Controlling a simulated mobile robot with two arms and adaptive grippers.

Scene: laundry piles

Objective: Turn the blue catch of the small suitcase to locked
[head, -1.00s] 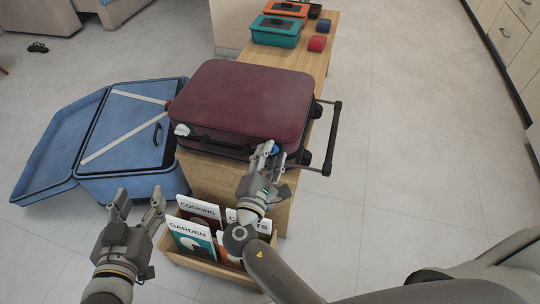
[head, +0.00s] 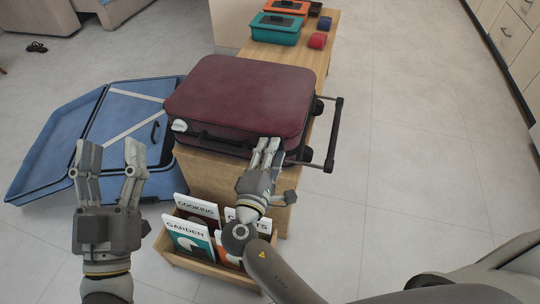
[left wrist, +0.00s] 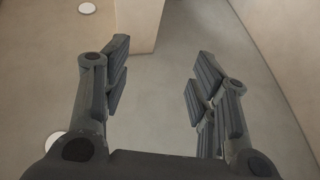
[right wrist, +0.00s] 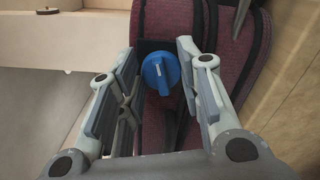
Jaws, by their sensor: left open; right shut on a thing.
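The small dark red suitcase (head: 240,95) lies flat on the wooden bench, its handle (head: 218,142) facing me. Its blue catch (right wrist: 160,72) shows in the right wrist view as a round knob with a raised ridge and a small white mark; the ridge is nearly upright there, tilted slightly. My right gripper (head: 268,145) is at the suitcase's front, its fingers on either side of the catch and shut on it. In the head view the fingers hide the catch. A white catch (head: 180,125) is at the front left. My left gripper (head: 108,160) is open, empty and raised.
An open blue suitcase (head: 120,120) stands left of the bench (head: 320,58). A wooden box (head: 205,270) of books is below my right gripper. Teal (head: 275,30) and orange boxes are at the bench's far end. The floor at right is clear.

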